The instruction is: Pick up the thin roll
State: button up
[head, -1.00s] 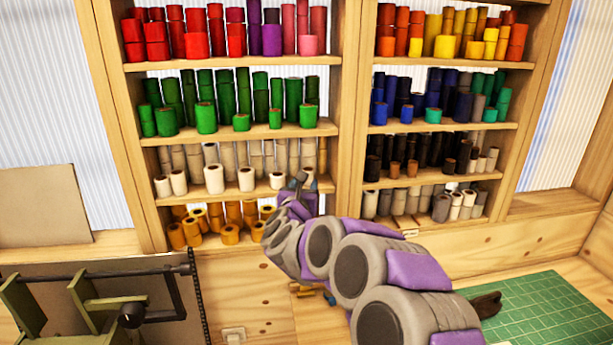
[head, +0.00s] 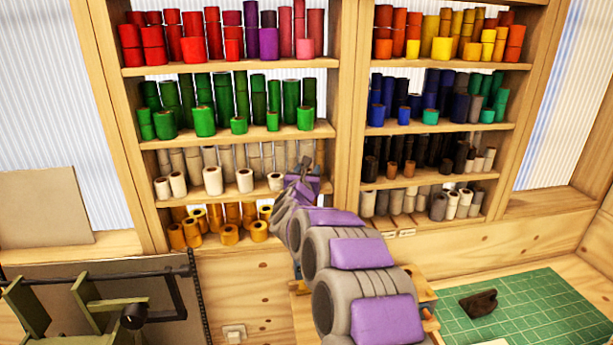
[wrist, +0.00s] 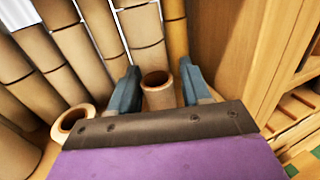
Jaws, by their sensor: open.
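In the wrist view a thin tan roll (wrist: 158,92) stands upright between the two fingers of my gripper (wrist: 164,88). The fingers are apart, with one on each side of the roll; I cannot tell whether either touches it. The lower part of the roll is hidden behind my gripper's body. In the head view my gripper (head: 303,168) is at the right end of the shelf of cream rolls, and my arm hides what is in front of it.
A wider tan roll (wrist: 74,122) stands to the left in the wrist view. Tall stacked rolls (wrist: 140,38) are close behind. A wooden upright (wrist: 232,50) is close on the right. Green rolls (head: 205,121) fill the shelf above, and gold rolls (head: 229,235) the one below.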

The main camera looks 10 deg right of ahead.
jog(key=shift+w+d+f, duration=0.1)
jog(key=shift+w, duration=0.9)
jog(key=shift+s+a, duration=0.1)
jog(key=shift+a, duration=0.25)
jog(key=shift+c, duration=0.5)
jog(key=shift+d, duration=0.3)
jog(key=c, duration=0.6)
